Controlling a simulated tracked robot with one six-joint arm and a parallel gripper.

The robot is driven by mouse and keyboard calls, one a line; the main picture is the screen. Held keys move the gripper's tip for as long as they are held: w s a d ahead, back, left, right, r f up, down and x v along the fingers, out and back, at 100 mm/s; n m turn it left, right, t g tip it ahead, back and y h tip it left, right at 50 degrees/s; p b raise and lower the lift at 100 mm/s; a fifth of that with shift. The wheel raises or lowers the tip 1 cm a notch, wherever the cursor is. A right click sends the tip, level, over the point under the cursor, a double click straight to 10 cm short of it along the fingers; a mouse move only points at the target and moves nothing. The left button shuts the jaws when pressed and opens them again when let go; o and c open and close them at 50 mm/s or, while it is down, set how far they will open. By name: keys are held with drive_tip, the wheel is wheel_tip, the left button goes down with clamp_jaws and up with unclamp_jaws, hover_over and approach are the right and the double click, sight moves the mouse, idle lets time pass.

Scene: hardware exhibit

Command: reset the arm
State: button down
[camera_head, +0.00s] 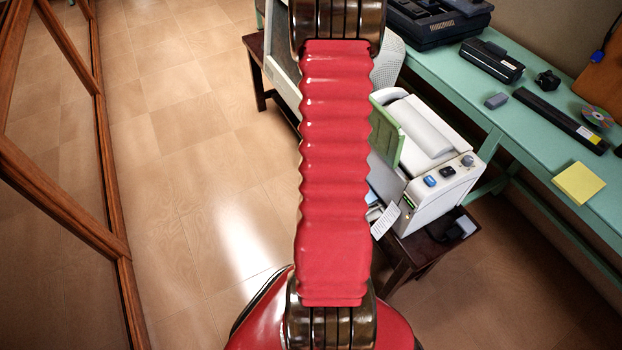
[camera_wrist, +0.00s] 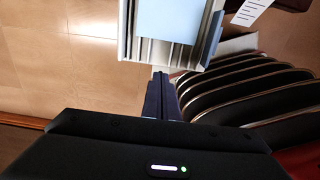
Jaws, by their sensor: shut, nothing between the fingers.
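My red ribbed arm runs down the middle of the head view and hides what is behind it; my gripper does not show there. In the wrist view my gripper (camera_wrist: 161,82) is a pair of dark fingers pressed together, shut and empty. Their tips point at the lower edge of a grey ribbed tray (camera_wrist: 128,40) that holds a light blue sheet (camera_wrist: 168,18). Whether the tips touch the tray cannot be told.
A white machine (camera_head: 436,190) with a green flap (camera_head: 388,135) stands on a dark stool (camera_head: 412,262) right of my arm. A green table (camera_head: 548,150) behind it carries several gadgets and a yellow notepad (camera_head: 578,183). A wooden-framed glass panel (camera_head: 75,200) borders the left. Tiled floor (camera_head: 185,180) between is clear.

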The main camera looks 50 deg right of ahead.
idle(0.4)
drive_tip(key=w+a+r+m+t, duration=0.1)
drive_tip(key=a+r+m, duration=0.5)
drive_tip(key=a+r, duration=1.1)
drive_tip(key=w+a+r+m+t, duration=0.2)
drive_tip(key=a+r+m+t, duration=0.2)
drive_tip(key=a+r, duration=1.3)
wheel_tip(320, 180, up, 3)
drive_tip(key=m, duration=0.2)
drive_tip(key=shift+a+m+t, duration=0.3)
drive_tip(key=shift+a+m, duration=0.1)
drive_tip(key=shift+f, duration=0.1)
